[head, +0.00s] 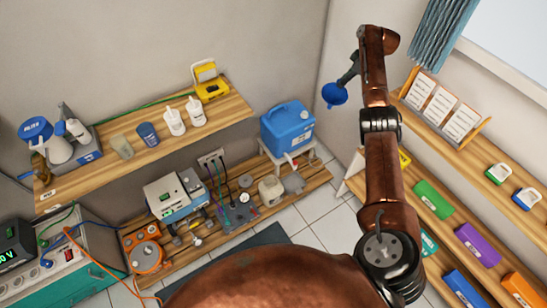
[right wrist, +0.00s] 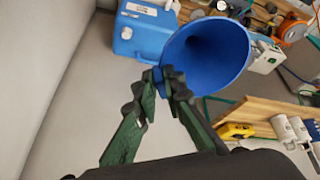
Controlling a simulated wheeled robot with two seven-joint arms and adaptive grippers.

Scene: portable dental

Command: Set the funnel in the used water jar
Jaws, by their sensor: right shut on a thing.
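The blue funnel (head: 334,95) is held up in the air by my right gripper (head: 350,75), near the room corner, right of the blue water container. In the right wrist view the funnel (right wrist: 212,52) has its wide mouth in sight, and my right gripper's (right wrist: 167,82) green fingers are shut on its edge or side; the exact grip point is partly hidden. A cream-coloured jar (head: 271,190) stands on the low wooden shelf, apart from the funnel; I cannot tell if it is the used water jar. My left gripper is not in view.
The blue water container (head: 288,128) stands on a small stand above the low shelf (head: 308,178). An upper shelf (head: 228,115) holds bottles and a yellow case (head: 211,88). Right shelves carry cards and coloured boxes. The air around the funnel looks clear.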

